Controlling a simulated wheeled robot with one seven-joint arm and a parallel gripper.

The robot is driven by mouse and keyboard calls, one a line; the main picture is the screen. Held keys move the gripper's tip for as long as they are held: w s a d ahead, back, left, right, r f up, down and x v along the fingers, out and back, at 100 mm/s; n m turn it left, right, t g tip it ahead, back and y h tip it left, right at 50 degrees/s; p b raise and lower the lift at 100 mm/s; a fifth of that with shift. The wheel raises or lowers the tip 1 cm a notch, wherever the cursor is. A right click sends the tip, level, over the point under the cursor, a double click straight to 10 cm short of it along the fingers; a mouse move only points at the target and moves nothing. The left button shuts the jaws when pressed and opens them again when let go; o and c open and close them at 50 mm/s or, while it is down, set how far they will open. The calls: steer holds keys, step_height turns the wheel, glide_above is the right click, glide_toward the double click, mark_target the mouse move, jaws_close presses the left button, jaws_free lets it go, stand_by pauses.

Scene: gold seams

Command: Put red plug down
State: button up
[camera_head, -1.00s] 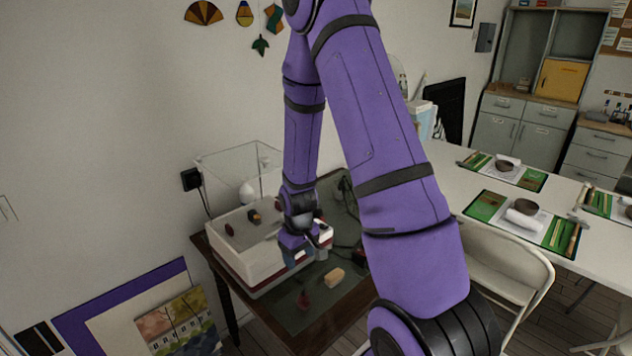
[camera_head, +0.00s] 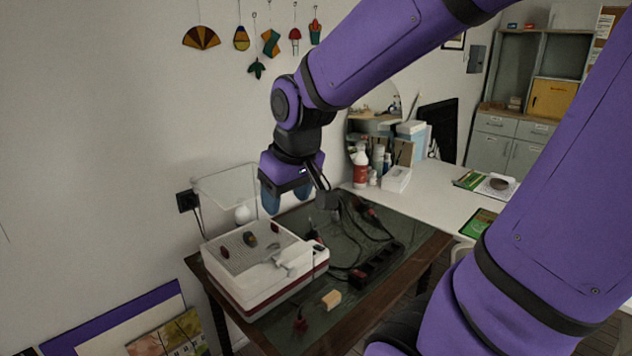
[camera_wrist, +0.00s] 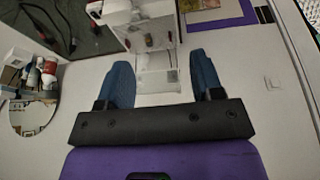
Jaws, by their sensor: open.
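My gripper (camera_head: 287,198) hangs above the back of the white grinder-like machine (camera_head: 240,283), its blue fingers apart with nothing between them. The wrist view also shows the open fingers (camera_wrist: 163,78). A small red piece (camera_head: 300,325) lies on the dark mat near the table's front edge, clear of the gripper. Red ends show on the black cables, one by the machine's right side (camera_head: 315,238) and one farther back (camera_head: 368,213). I cannot tell for sure which of these is the red plug. A black power strip (camera_head: 377,266) lies on the mat.
A beige block (camera_head: 331,299) lies on the mat beside the machine. A clear guard (camera_head: 225,186) stands behind the machine, near a wall socket (camera_head: 187,201). Bottles (camera_head: 360,168) and a white box (camera_head: 397,179) stand on the white table. The mat's front right is mostly clear.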

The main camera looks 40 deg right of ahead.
steer(key=s+a+r+t, duration=0.1)
steer(key=s+a+r, duration=0.1)
steer(key=s+r, duration=0.4)
steer(key=s, duration=0.4)
steer(key=shift+s+a+r, duration=0.2)
steer(key=shift+r, duration=0.1)
